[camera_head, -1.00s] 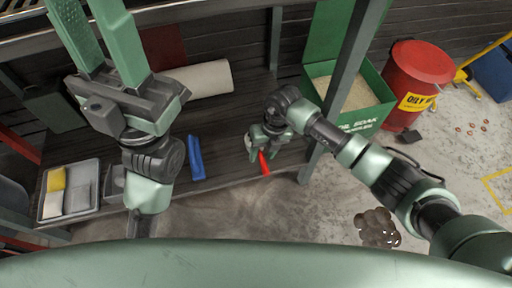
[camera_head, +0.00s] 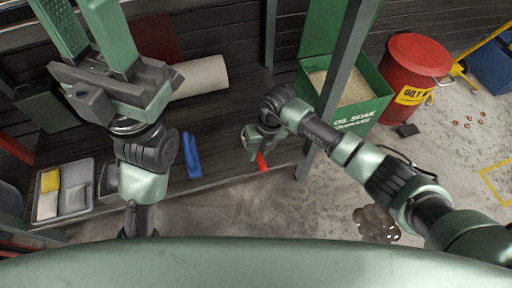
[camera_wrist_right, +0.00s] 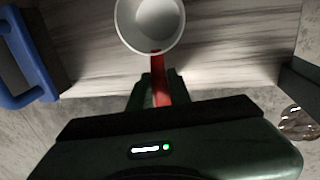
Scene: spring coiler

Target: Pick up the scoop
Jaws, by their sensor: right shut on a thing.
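The scoop has a red handle (camera_head: 262,162) and a pale round bowl (camera_wrist_right: 150,22). In the right wrist view the red handle (camera_wrist_right: 160,82) runs between the two fingers of my right gripper (camera_wrist_right: 156,88), which is shut on it. In the head view my right gripper (camera_head: 258,146) is over the front part of the dark shelf (camera_head: 225,150), and it hides most of the bowl. My left gripper (camera_head: 86,30) is raised at the upper left, apart from the scoop, with its two fingers spread and nothing seen between them.
A blue-handled tool (camera_head: 192,156) lies on the shelf left of the scoop. A grey tray (camera_head: 88,188) with sponges is at the left. A dark spill (camera_head: 375,222) lies on the floor.

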